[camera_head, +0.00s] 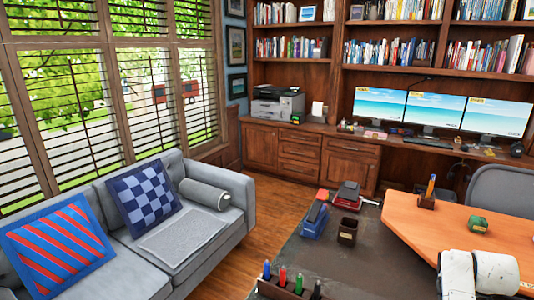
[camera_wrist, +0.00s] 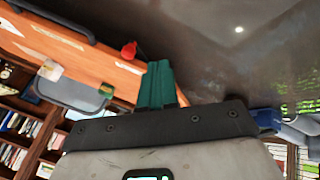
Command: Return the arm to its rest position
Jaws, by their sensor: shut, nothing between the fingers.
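My gripper (camera_wrist: 157,82) shows in the wrist view, its two teal fingers pressed together with nothing between them. It is tilted, with the room turned around it. The fingers stand out against the dark desk top and the edge of the orange wood top. In the head view, part of my white arm (camera_head: 478,273) shows at the lower right, over the edge of the orange wood top (camera_head: 440,235). The fingers are not visible in that view.
The dark desk top (camera_head: 350,265) holds a pen holder (camera_head: 285,287), a dark cup (camera_head: 348,232) and a blue desk item (camera_head: 314,220). A green item (camera_head: 477,224) sits near my arm. A grey chair (camera_head: 503,188) stands behind. A sofa (camera_head: 190,240) is left.

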